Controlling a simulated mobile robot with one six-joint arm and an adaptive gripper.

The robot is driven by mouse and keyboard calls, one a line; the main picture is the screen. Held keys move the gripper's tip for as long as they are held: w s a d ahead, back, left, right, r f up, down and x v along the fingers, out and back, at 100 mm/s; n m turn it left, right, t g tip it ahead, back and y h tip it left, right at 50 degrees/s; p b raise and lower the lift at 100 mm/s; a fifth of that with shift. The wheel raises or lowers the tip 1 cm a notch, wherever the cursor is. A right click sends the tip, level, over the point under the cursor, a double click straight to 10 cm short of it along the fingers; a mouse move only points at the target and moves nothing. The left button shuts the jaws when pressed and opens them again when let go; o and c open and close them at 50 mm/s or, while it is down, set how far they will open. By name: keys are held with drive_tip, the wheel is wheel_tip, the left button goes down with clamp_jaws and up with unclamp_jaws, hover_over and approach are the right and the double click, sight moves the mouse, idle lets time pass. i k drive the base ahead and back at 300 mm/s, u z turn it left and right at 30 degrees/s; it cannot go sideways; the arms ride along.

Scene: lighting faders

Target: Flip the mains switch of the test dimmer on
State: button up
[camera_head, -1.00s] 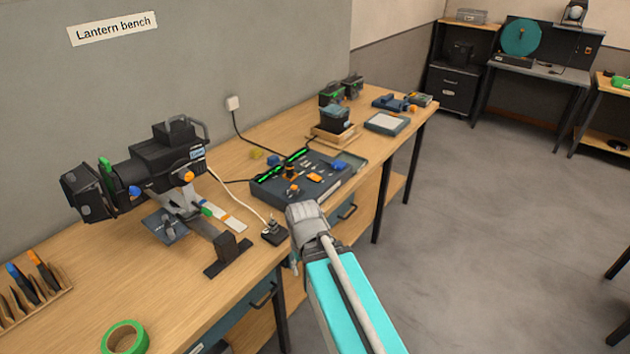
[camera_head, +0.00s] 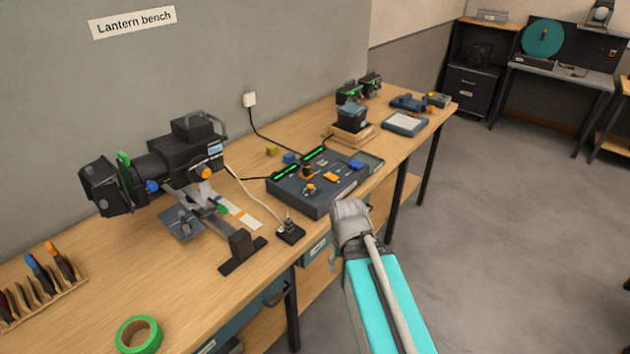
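A dark console (camera_head: 292,204) with lit green strips, orange parts and small controls lies on the bench; it may be the test dimmer. A small black box (camera_head: 291,234) with an upright stub on top sits near the bench's front edge, with a pale cable running to the lantern (camera_head: 178,158). I cannot tell which part is the mains switch. My gripper (camera_head: 350,218) is at the end of my turquoise arm, just off the bench's front edge, right of the small box and in front of the console. Its fingers are not clear.
The wooden bench (camera_head: 75,235) carries a green tape roll (camera_head: 122,347), a tool rack (camera_head: 68,283) and a dark stand (camera_head: 240,250) left of the small box. A dark container (camera_head: 352,117) stands behind the console. The floor (camera_head: 490,220) to the right is clear.

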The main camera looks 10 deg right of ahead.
sight(329, 176)
drive_tip(key=k, duration=1.35)
drive_tip(key=z, duration=0.45)
drive_tip(key=i, duration=1.9)
drive_tip(key=u, duration=0.65)
